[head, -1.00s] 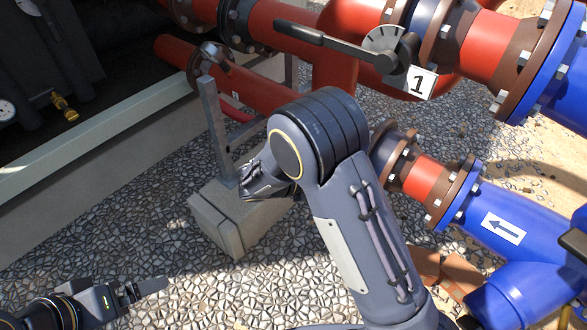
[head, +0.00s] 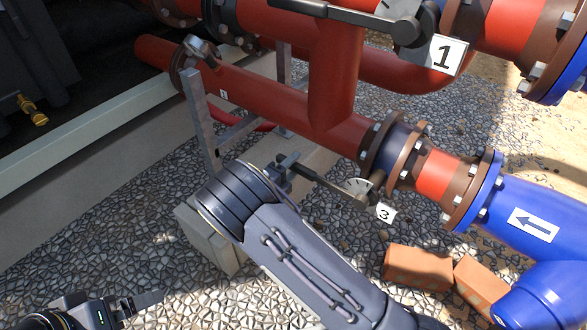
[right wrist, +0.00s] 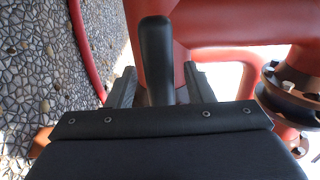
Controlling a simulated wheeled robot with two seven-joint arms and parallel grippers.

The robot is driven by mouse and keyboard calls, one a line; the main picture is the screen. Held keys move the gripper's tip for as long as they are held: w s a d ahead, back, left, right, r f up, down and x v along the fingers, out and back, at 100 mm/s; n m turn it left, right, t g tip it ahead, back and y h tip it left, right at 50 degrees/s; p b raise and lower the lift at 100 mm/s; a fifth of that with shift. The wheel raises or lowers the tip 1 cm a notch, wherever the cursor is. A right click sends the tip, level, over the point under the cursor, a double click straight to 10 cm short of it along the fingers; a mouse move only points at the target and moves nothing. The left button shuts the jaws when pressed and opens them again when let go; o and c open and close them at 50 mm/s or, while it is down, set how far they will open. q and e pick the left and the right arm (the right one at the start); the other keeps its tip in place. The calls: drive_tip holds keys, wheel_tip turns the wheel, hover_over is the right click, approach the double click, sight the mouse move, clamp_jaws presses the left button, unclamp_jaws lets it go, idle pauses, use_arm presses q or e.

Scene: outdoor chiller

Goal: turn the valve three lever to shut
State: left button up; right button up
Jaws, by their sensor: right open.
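The valve three lever (head: 325,187) is a dark bar running left from a pale dial (head: 358,186) beside a white tag marked 3 (head: 386,212). My right gripper (head: 283,168) is at the lever's free left end. In the right wrist view the dark rounded lever handle (right wrist: 157,55) stands between the two open fingers of the right gripper (right wrist: 159,82), with a gap visible on each side. My right forearm hides some of the ground below. My left gripper (head: 120,304) is low at the left, away from the valves; its opening is unclear.
The valve one lever (head: 340,14), with a tag marked 1 (head: 442,56), is above on the upper red pipe. A lower red pipe (head: 280,108) runs behind the right gripper. A grey bracket post (head: 200,120), concrete block (head: 215,240) and bricks (head: 417,266) are nearby.

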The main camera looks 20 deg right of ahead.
drive_tip(key=shift+w+d, duration=0.2)
drive_tip(key=shift+d, duration=0.05)
clamp_jaws()
drive_tip(key=shift+s, duration=0.1)
idle(1.2)
